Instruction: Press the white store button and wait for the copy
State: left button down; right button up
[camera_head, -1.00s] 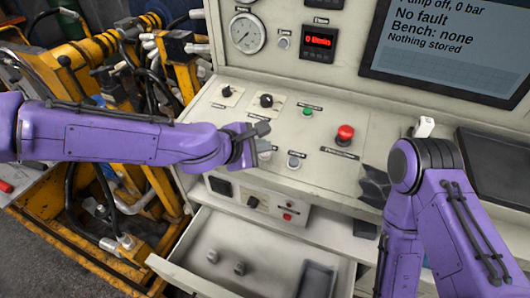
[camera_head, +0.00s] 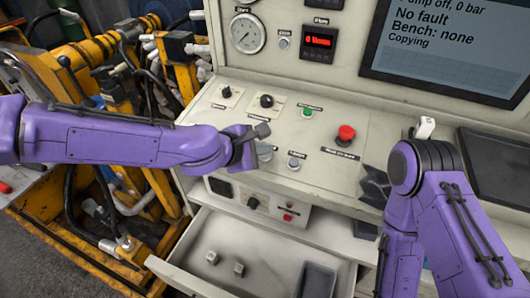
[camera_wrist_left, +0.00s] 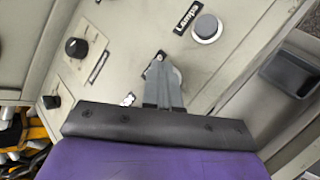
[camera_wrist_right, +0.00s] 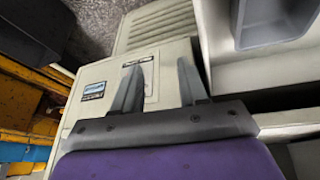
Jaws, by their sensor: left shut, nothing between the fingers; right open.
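The white button (camera_head: 265,152) is on the sloped console panel, partly hidden by my left gripper (camera_head: 262,131). In the left wrist view, the left gripper (camera_wrist_left: 162,65) is shut and empty. Its fingertips overlap a pale round button (camera_wrist_left: 178,76); whether they touch it I cannot tell. The screen (camera_head: 440,50) at the upper right reads "No fault", "Bench: none" and "Copying". My right gripper (camera_head: 374,186) is at the panel's right front. In the right wrist view it (camera_wrist_right: 163,70) is open and empty above a pale surface.
A grey button (camera_head: 295,162), a red mushroom button (camera_head: 345,134), a green button (camera_head: 307,113) and black knobs (camera_head: 266,101) are close by. An open drawer (camera_head: 205,284) with small parts juts out below. Yellow machinery (camera_head: 130,225) stands at left.

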dwell(0.3)
pick_arm(q)
jog(key=shift+s+r+p, duration=0.1)
jog(key=shift+r+p, duration=0.65)
jog(key=shift+p, duration=0.15)
jog(key=r+p, duration=0.5)
jog(key=shift+s+a, duration=0.2)
jog(key=shift+s, duration=0.15)
